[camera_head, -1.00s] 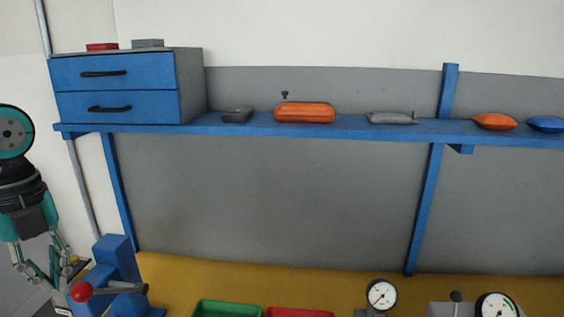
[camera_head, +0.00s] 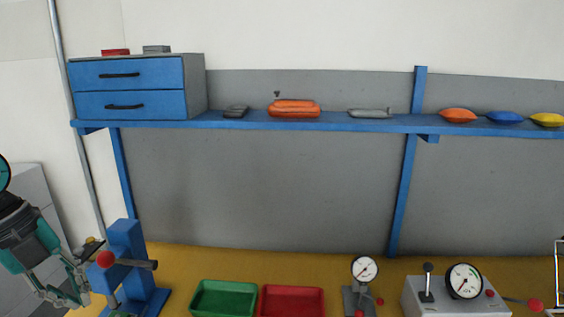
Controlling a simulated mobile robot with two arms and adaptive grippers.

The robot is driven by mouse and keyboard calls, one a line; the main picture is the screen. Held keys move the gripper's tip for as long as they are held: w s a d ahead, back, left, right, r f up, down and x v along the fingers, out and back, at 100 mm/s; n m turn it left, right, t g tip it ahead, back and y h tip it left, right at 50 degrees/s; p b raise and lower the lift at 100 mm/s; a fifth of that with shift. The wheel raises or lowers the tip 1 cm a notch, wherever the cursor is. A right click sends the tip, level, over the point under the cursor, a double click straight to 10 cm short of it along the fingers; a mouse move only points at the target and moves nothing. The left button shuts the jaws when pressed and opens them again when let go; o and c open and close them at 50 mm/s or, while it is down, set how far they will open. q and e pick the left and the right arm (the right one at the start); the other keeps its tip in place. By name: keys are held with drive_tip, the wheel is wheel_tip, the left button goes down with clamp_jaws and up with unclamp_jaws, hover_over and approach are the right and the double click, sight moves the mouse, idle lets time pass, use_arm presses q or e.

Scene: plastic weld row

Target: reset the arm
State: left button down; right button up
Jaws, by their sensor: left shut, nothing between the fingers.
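My left gripper (camera_head: 82,300) hangs at the lower left of the head view, in front of and left of the blue lever press (camera_head: 128,240). Its fingers are shut with nothing between them. The fingertips sit close to the left side of the press; I cannot tell whether they touch it. My left arm comes in from the left edge. My right gripper is not in the picture.
A green tray (camera_head: 224,284), a red tray (camera_head: 292,287), a small gauge stand (camera_head: 364,269) and a grey gauge box (camera_head: 420,304) stand along the yellow bench (camera_head: 240,260). A blue shelf (camera_head: 350,124) above holds a drawer unit (camera_head: 127,90) and several small items.

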use_arm(q)
drive_tip(key=w+d+f+n+t+h, duration=0.5)
drive_tip(key=w+f+n+t+h, duration=0.15)
drive_tip(key=t, duration=0.35)
drive_tip(key=s+a+f+n+t+y, duration=0.1)
drive_tip(key=s+a+f+n+y, duration=0.15)
drive_tip(key=f+n+y, duration=0.35)
drive_tip(key=s+a+f+n+t+y, duration=0.25)
drive_tip(key=f+n+y, duration=0.25)
drive_tip(key=f+n, duration=0.35)
drive_tip(key=s+d+f+n+g+h, duration=0.1)
drive_tip(key=s+d+f+g, duration=0.55)
drive_tip(key=s, duration=0.25)
drive_tip(key=s+d+f+n+g+h, duration=0.1)
drive_tip(key=s+d+f+n+g, duration=0.1)
drive_tip(key=s+d+f+g, duration=0.5)
drive_tip(key=s+a+f+t, duration=0.1)
drive_tip(key=s+f, duration=0.2)
drive_tip(key=f, duration=1.1)
drive_tip(key=s+a+f, duration=0.1)
drive_tip(key=s+f, duration=0.1)
drive_tip(key=f, duration=1.1)
drive_tip(key=s+a+f+g, duration=0.1)
drive_tip(key=s+a+f, duration=0.2)
drive_tip(key=s+f, duration=1.1)
drive_tip(key=shift+s+f+m+y, duration=0.25)
drive_tip(key=shift+s+m+y, duration=0.15)
drive_tip(key=shift+s, duration=0.5)
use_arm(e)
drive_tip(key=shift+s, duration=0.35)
